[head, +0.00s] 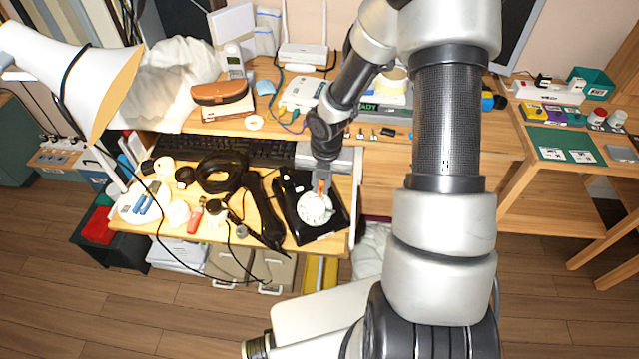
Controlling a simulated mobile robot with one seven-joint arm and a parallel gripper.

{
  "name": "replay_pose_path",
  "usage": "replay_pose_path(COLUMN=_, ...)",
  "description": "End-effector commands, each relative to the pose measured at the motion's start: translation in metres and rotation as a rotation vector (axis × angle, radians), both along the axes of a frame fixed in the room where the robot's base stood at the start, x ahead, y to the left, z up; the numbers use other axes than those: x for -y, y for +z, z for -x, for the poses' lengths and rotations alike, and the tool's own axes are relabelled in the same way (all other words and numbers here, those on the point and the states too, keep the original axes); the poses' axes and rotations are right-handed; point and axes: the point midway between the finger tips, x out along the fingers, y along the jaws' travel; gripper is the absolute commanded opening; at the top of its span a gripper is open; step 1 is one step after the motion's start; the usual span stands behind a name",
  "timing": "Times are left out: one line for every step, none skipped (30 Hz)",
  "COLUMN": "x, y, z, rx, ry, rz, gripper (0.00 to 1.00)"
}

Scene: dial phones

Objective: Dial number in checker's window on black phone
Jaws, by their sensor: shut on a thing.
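The black phone (334,223) sits at the right end of the pulled-out keyboard shelf, with a round white dial (314,209) on top. My gripper (322,187) points down over the dial's upper edge. It is shut on a small, thin orange-brown thing (321,186) whose lower end is at or just above the dial; I cannot tell if they touch. A box with a green strip reading "READY" (368,109) stands on the desk behind my arm, partly hidden by it. I cannot make out any number to dial in this view.
A white lamp shade (75,70) hangs at left. A side table with a green mat (560,140) stands at right.

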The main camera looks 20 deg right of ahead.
Motion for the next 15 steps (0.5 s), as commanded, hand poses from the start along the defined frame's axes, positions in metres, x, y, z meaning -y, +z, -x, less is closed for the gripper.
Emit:
replay_pose_path(x=0.0000, y=0.0000, z=0.0002, rx=0.000, ry=0.000, rz=0.000, gripper=0.00)
replay_pose_path(x=0.0001, y=0.0000, z=0.0003, rx=0.000, ry=0.000, rz=0.000, gripper=0.00)
replay_pose_path(x=0.0005, y=-0.0001, z=0.0006, rx=0.000, ry=0.000, rz=0.000, gripper=0.00)
replay_pose_path(x=0.0010, y=-0.0003, z=0.0012, rx=-0.001, ry=0.000, rz=0.001, gripper=0.00)
replay_pose_path(x=0.0018, y=-0.0005, z=0.0017, rx=-0.001, ry=-0.001, rz=0.000, gripper=0.00)
replay_pose_path(x=0.0029, y=-0.0009, z=0.0026, rx=-0.001, ry=-0.001, rz=0.000, gripper=0.00)
replay_pose_path(x=0.0039, y=-0.0012, z=0.0034, rx=-0.001, ry=-0.001, rz=0.000, gripper=0.00)
replay_pose_path(x=0.0049, y=-0.0016, z=0.0044, rx=-0.001, ry=-0.001, rz=-0.001, gripper=0.00)
replay_pose_path(x=0.0062, y=-0.0022, z=0.0056, rx=-0.001, ry=-0.001, rz=-0.001, gripper=0.00)
replay_pose_path(x=0.0071, y=-0.0026, z=0.0063, rx=-0.001, ry=0.000, rz=0.000, gripper=0.00)
replay_pose_path(x=0.0077, y=-0.0029, z=0.0071, rx=-0.001, ry=0.000, rz=0.000, gripper=0.00)
replay_pose_path(x=0.0083, y=-0.0033, z=0.0076, rx=-0.001, ry=0.001, rz=0.000, gripper=0.00)
replay_pose_path(x=0.0085, y=-0.0036, z=0.0078, rx=-0.001, ry=0.001, rz=0.000, gripper=0.00)
replay_pose_path(x=0.0086, y=-0.0037, z=0.0078, rx=-0.001, ry=0.001, rz=0.000, gripper=0.00)
replay_pose_path(x=0.0086, y=-0.0037, z=0.0077, rx=-0.001, ry=0.001, rz=0.000, gripper=0.00)
